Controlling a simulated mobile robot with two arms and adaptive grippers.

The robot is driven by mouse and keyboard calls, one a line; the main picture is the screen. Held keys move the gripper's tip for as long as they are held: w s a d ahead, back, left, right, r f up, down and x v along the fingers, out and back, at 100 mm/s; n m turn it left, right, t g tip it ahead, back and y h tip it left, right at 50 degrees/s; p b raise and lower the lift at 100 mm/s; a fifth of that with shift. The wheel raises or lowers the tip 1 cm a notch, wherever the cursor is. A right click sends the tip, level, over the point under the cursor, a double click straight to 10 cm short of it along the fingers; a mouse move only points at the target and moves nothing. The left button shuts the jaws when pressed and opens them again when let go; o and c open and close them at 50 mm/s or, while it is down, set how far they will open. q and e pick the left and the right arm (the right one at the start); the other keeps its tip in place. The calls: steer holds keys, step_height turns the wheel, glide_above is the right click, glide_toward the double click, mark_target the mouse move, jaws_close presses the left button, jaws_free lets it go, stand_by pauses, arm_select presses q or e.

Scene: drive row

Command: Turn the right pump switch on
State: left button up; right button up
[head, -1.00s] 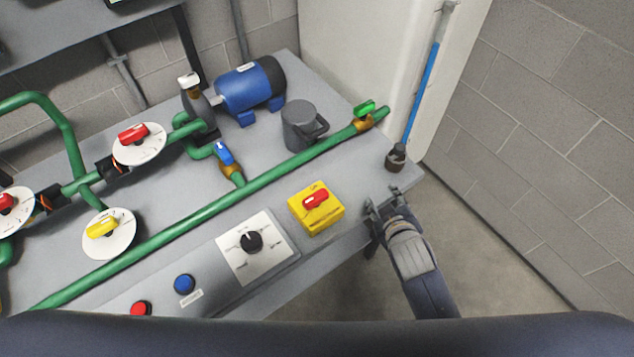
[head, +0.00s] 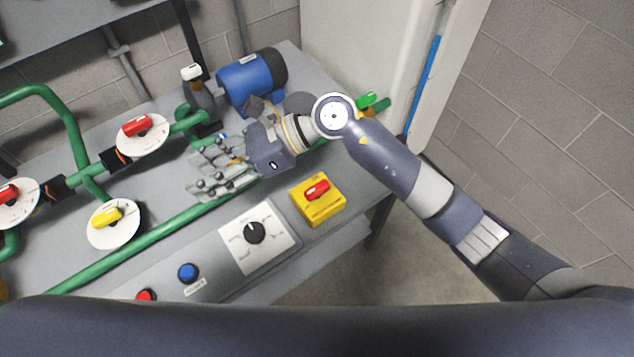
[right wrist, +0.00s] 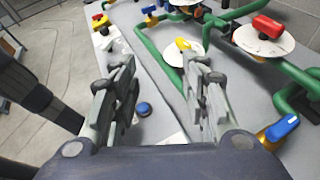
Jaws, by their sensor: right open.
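The right pump switch is a yellow box (head: 318,207) with a red rotary handle (head: 317,189), near the front right of the bench in the head view. My right gripper (head: 208,168) is open and empty above the green pipe, to the left of and behind the box. Its fingers point left, apart from the switch. The right wrist view shows the open fingers (right wrist: 158,75) with no object held between them. The right yellow box is not visible there. My left gripper is out of view.
A black dial (head: 254,232), a blue button (head: 188,272) and a red button (head: 146,296) line the front panel. Green pipes with a yellow valve handle (head: 106,217) and a red valve handle (head: 137,125) run behind. A blue motor (head: 250,80) stands at the back.

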steer(key=w+d+f+n+h, duration=0.2)
steer(key=d+f+n+h, duration=0.2)
steer(key=d+f+h, duration=0.25)
steer(key=n+t+h, duration=0.2)
steer(key=t+h, duration=0.1)
steer(key=h, duration=0.4)
glide_toward(317, 187)
steer(key=f, duration=0.2)
steer(key=f+p, duration=0.1)
steer(key=f, duration=0.2)
steer(key=f+p, duration=0.1)
steer(key=f, duration=0.1)
steer(key=shift+s+f, duration=0.25)
steer(key=shift+f, duration=0.8)
jaws_close()
